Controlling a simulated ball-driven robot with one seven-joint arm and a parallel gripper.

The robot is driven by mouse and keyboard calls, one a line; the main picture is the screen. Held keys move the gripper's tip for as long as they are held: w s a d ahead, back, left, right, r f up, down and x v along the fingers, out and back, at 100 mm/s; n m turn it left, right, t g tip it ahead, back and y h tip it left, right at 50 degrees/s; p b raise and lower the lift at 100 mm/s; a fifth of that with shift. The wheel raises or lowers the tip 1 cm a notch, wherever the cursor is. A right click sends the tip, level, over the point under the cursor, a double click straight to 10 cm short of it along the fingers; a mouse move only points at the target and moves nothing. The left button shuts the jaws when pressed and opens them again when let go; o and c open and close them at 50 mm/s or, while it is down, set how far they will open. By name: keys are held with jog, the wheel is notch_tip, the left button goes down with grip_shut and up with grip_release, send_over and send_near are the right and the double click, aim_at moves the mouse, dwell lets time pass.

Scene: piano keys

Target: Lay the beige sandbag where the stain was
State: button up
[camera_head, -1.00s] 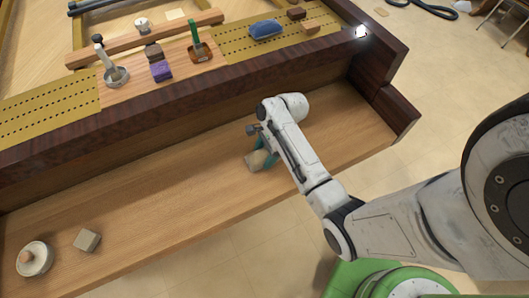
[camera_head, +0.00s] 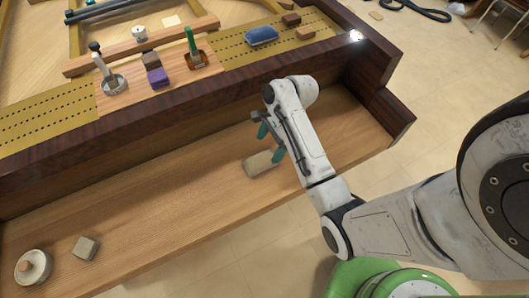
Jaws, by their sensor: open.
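The beige sandbag (camera_head: 259,164) lies flat on the wooden keybed, right of its middle. My gripper (camera_head: 268,142) is just above and behind it, with its teal fingers apart and nothing seen between them. The right finger hides a little of the sandbag's right end. No stain shows on the bare wood around the sandbag; whatever lies under the bag is hidden.
A round pale lidded dish (camera_head: 33,267) and a small beige block (camera_head: 86,248) sit at the keybed's left end. The ledge behind holds a blue cloth bundle (camera_head: 261,36), a purple block (camera_head: 158,77) and brushes in dishes. The keybed's middle is clear.

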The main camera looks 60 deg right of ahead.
jog(key=w+v, duration=0.1)
jog(key=v, duration=0.3)
jog(key=s+a+n+h, duration=0.2)
jog(key=s+a+n, duration=0.4)
jog(key=n, duration=0.6)
jog(key=s+a+n+g+h, duration=0.1)
jog(key=s+a+n, duration=0.5)
jog(key=a+n, duration=0.3)
jog(key=n, duration=0.3)
jog(key=shift+a+h, duration=0.25)
jog(key=shift+h, duration=0.15)
